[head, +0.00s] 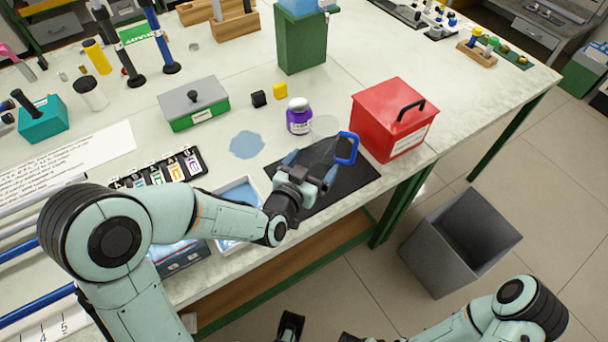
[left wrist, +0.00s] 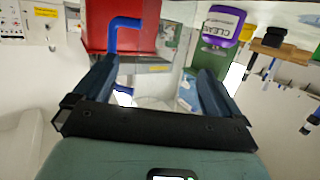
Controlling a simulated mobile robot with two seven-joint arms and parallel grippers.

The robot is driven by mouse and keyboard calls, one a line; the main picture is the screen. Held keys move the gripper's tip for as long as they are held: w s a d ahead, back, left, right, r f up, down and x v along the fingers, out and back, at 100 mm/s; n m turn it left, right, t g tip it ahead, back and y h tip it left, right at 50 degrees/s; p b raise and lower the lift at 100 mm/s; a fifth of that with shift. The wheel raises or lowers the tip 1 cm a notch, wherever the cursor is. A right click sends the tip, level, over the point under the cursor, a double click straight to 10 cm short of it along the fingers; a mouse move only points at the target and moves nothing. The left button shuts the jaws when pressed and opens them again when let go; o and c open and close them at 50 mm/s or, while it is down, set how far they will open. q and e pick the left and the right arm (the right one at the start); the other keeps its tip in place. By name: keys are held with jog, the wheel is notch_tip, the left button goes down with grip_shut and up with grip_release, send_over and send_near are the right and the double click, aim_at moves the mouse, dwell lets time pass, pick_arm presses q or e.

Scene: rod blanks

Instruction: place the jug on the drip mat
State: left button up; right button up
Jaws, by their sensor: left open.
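The jug (head: 325,127) is clear, with a blue handle (head: 348,148) on its right side. It is at the far edge of the black drip mat (head: 342,187); my gripper hides its lower part, so I cannot tell whether its base rests on the mat. My left gripper (head: 311,165) is open, over the mat, with its fingers toward the jug. In the left wrist view the blue handle (left wrist: 125,35) shows just beyond the left finger, and the clear body is faint between the fingers. My right gripper (head: 320,334) is partly cut off at the bottom edge.
A red box (head: 388,125) with a black handle stands close to the jug's right. A purple bottle (head: 299,120) stands just left of the jug. A blue puddle-like patch (head: 247,145) lies farther left. A grey bin (head: 455,245) stands on the floor at right.

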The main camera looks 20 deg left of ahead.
pick_arm(q)
jog(key=b+v, duration=0.2)
jog(key=v, duration=0.3)
jog(key=shift+s+b, duration=0.15)
jog(key=shift+b, duration=0.15)
